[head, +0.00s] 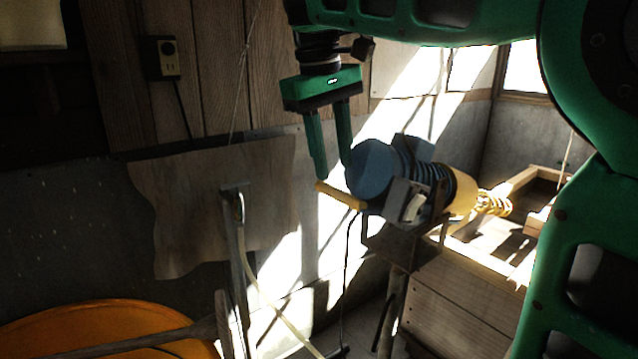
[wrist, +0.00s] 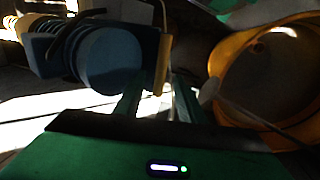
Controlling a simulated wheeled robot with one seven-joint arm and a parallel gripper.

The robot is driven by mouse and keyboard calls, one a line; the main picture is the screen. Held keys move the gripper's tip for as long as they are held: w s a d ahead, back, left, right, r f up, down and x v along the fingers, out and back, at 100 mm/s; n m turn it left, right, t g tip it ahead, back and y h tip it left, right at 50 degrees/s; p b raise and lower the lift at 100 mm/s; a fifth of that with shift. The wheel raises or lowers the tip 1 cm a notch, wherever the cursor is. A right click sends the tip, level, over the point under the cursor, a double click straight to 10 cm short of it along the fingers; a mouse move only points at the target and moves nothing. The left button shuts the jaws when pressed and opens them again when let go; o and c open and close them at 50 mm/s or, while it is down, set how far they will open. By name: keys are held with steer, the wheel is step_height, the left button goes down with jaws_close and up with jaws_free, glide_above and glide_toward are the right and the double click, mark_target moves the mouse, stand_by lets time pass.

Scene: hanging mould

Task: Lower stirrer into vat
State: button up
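A motor-like unit with a blue drum (head: 372,168), black ribs and a yellow section ending in a coil (head: 494,203) lies tilted on a metal stand (head: 405,245); I take it as the stirrer. A yellow bar handle (head: 340,195) sticks out at its blue end. My gripper (head: 334,172) points down, its fingers apart, with the tips close above the handle. I cannot tell whether they touch it. The wrist view shows the blue drum (wrist: 108,62) and the yellow handle (wrist: 163,65) just ahead of the fingers. An orange round vat (head: 95,325) is at lower left, partly cut off.
A wooden pole (head: 140,345) crosses the vat's front. An upright post (head: 235,250) with a pale hose stands between vat and stand. A cable hangs below the handle. A wooden crate (head: 465,300) stands at right. A wall with a torn board (head: 215,205) is behind.

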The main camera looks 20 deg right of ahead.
mark_target(337, 189)
steer(key=shift+w+d+f, duration=0.1)
steer(key=shift+d+f, duration=0.1)
steer(key=shift+f, duration=1.1)
steer(key=shift+w+d+f, duration=0.1)
steer(key=shift+d+f, duration=0.05)
steer(key=shift+f, duration=1.1)
steer(key=shift+c, duration=0.4)
jaws_close()
